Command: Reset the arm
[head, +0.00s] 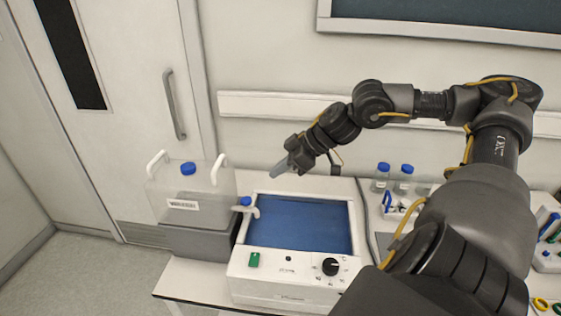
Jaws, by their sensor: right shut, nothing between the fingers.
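My right arm comes in from the lower right and arches over the bench. Its gripper (281,170) is above the back left part of a white bench device with a blue top. The gripper is shut and empty, with its fingers pointing down and to the left. My left gripper is not in the head view.
The white device (267,287) has a green switch and a black knob on its front. A clear jug with a blue cap (190,205) stands on a grey block at left. Blue-capped bottles (403,180) stand at right behind my arm. A door (130,100) is at back left.

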